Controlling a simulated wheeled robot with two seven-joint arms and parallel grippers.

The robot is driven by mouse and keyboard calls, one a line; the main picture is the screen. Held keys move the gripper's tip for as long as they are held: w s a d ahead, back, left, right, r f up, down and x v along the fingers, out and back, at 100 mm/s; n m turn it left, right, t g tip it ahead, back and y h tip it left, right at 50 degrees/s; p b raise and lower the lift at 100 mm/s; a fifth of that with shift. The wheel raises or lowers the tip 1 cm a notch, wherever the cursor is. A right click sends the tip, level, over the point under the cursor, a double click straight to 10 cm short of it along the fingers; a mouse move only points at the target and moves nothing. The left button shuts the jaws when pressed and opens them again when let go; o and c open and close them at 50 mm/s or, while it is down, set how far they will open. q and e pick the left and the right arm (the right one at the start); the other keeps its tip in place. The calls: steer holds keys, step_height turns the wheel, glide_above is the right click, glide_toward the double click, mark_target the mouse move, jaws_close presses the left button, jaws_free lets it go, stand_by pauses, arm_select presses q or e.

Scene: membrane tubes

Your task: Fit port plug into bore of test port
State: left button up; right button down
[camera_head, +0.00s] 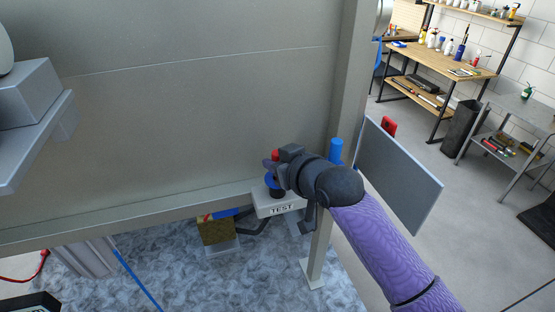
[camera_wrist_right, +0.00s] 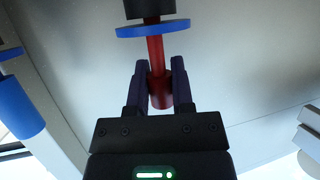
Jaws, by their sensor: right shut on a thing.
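My right gripper (camera_head: 272,167) is shut on the red port plug (camera_head: 275,155). In the right wrist view its two dark fingers (camera_wrist_right: 159,84) sit either side of the plug's red knob (camera_wrist_right: 160,94). A red stem runs from the knob to a blue disc (camera_wrist_right: 152,28). Beyond the disc is the black test port (camera_wrist_right: 150,8), with a short dark red piece showing between them. In the head view the port (camera_head: 278,193) stands on a pale bracket labelled TEST (camera_head: 282,209), just below the blue disc. The bore is hidden. My left gripper is not in view.
A blue cylinder (camera_head: 336,150) stands right of my gripper by the metal post (camera_head: 345,100). A grey panel (camera_head: 400,175) is close behind my right arm. A large metal wall (camera_head: 180,110) rises behind the port. A yellowish box (camera_head: 216,230) sits below left.

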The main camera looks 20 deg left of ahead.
steer(key=shift+f+b, duration=0.6)
steer(key=shift+f, duration=0.4)
steer(key=shift+c, duration=2)
jaws_free()
steer(key=shift+s+d+r, duration=0.1)
steer(key=b+v, duration=0.1)
steer(key=v, duration=0.8)
steer(key=shift+s+d, duration=0.25)
steer(key=shift+r, duration=0.1)
